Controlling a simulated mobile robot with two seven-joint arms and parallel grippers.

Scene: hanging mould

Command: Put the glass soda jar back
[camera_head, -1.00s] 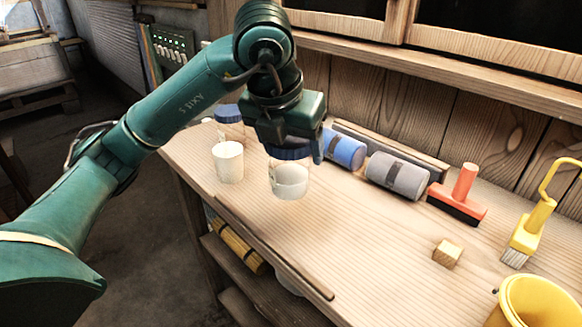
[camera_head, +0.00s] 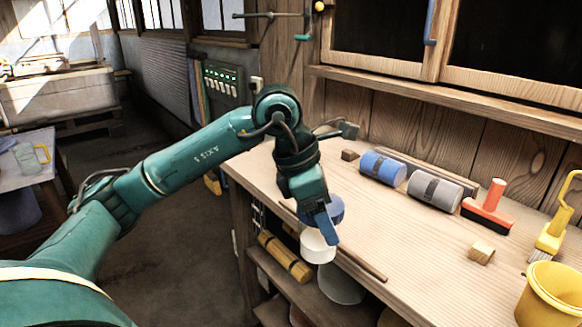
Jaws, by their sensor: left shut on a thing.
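My left gripper (camera_head: 326,222) is shut on a glass jar with a blue lid (camera_head: 335,207) and white contents (camera_head: 318,247). The gripper covers part of the lid and body. The jar hangs at the front edge of the wooden workbench (camera_head: 400,235), overlapping the lower shelf in the picture; how far it is from the edge is hard to tell. The white cup and the second blue-lidded vessel from the earlier picture do not show; my arm covers that part of the bench. My right gripper is not in view.
A blue roll (camera_head: 382,167), a grey roll (camera_head: 433,190), a red brush (camera_head: 487,209), a wooden block (camera_head: 482,251), a yellow brush (camera_head: 552,235) and a yellow bucket (camera_head: 550,295) occupy the bench. A yellow bundle (camera_head: 285,257) lies below. A side table at left holds a glass mug (camera_head: 28,158).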

